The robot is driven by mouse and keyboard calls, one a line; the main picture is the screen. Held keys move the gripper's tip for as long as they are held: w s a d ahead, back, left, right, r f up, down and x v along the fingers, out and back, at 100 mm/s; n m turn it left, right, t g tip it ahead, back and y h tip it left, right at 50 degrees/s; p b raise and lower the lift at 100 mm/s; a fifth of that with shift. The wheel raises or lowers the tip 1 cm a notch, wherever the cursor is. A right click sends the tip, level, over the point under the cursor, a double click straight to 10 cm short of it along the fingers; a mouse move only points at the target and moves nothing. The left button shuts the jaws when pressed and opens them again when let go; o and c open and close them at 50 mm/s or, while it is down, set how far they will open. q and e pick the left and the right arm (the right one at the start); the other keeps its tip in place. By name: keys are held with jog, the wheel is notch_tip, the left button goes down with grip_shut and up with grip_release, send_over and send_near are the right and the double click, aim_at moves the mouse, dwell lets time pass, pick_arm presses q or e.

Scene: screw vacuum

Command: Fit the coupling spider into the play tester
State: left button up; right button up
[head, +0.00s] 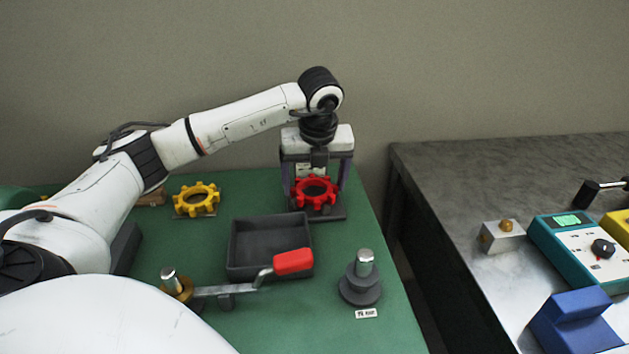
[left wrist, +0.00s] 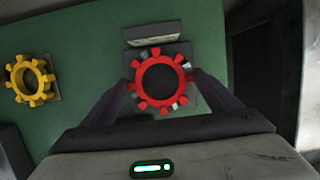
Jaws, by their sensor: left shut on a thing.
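A red toothed ring, the coupling spider (head: 316,203), sits between the fingers of my left gripper (head: 317,180), which is shut on it. In the left wrist view the red ring (left wrist: 136,92) lies between the two purple-grey fingers (left wrist: 160,82). Below it is a dark square base (head: 335,215) with shiny metal pieces showing between the teeth. This base has a pale label behind it and may be the play tester; I cannot read the label. I cannot tell whether the ring is seated or held just above. My right gripper is not in view.
A yellow toothed ring (head: 196,212) rests on a plate to the left. A black tray (head: 243,272), a red-handled lever (head: 293,262) and a grey post on a stepped base (head: 361,289) stand nearer. A grey bench (head: 455,180) with instruments is at right, across a gap.

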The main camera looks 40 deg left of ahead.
pick_arm(q)
jog(key=shift+f, duration=0.2)
jog(key=o, duration=1)
jog(key=shift+o, duration=0.2)
jog(key=v, duration=1)
jog(key=shift+r, duration=0.15)
jog(key=shift+s, duration=0.1)
